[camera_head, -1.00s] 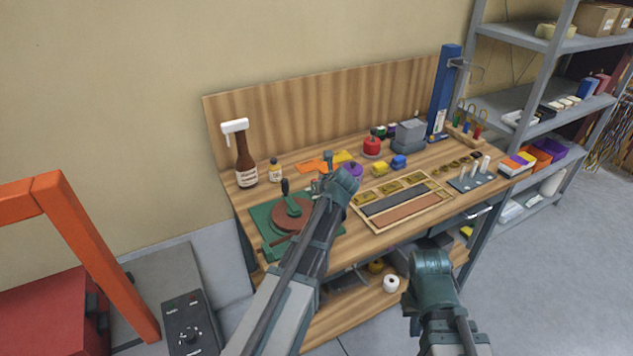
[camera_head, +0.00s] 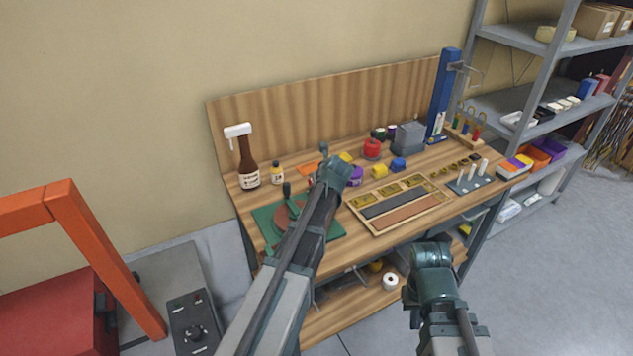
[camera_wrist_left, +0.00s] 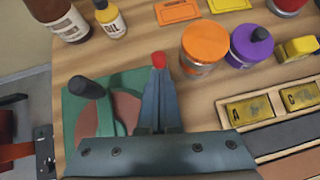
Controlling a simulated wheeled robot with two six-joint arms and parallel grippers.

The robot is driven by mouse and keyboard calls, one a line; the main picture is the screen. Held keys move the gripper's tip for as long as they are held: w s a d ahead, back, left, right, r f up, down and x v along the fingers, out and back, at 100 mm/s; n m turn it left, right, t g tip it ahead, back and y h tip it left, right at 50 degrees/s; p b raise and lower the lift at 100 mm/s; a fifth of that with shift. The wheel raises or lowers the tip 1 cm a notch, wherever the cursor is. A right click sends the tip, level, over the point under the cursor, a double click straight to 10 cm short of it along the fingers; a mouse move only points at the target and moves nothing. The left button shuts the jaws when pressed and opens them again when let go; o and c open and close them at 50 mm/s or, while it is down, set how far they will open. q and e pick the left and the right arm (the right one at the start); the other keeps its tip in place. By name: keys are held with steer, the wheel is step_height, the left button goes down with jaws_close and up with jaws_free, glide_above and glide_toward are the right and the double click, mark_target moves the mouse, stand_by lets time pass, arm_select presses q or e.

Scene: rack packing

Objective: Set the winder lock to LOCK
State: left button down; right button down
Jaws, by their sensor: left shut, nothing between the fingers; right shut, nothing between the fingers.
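A green board with a reddish-brown disc and a black-knobbed crank, which looks like the winder, lies at the bench's left end (camera_head: 264,216). The left wrist view shows its green base (camera_wrist_left: 75,105) and black knob (camera_wrist_left: 86,88). A small red knob (camera_wrist_left: 158,60) shows at the fingertips of my left gripper (camera_wrist_left: 160,76). These fingers are shut and empty; I cannot tell whether they touch the knob. My left forearm hides part of the disc in the head view. My right gripper (camera_head: 431,253) is shut and empty in front of the bench. No LOCK marking is readable.
An orange jar (camera_wrist_left: 204,46) and a purple jar (camera_wrist_left: 252,46) stand close right of the left fingers. A brown spray bottle (camera_head: 247,165) and an oil bottle (camera_head: 277,173) stand behind the board. A wooden tray (camera_head: 378,227) lies to its right.

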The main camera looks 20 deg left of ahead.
stand_by(0.3)
arm_select(q)
steer(key=s+d+r+p, duration=0.4)
steer(key=s+r+p, duration=0.1)
steer(key=r+p, duration=0.6)
steer(key=shift+s+r, duration=0.15)
steer(key=shift+s, duration=0.2)
steer(key=s+d+f+n+g+h+b, duration=0.2)
steer(key=s+d+f+n, duration=0.4)
steer(key=s+d+n, duration=0.4)
steer(key=s+d+f+n+g+h+b, duration=0.2)
steer(key=s+d+f+n+g, duration=0.3)
steer(key=s+d+n, duration=0.5)
steer(key=s+f+n+b, duration=0.1)
steer(key=s+n, duration=0.3)
steer(key=s, duration=0.2)
steer(key=shift+d+h+b, duration=0.25)
steer(key=shift+h+b, duration=0.1)
steer(key=shift+h, duration=0.05)
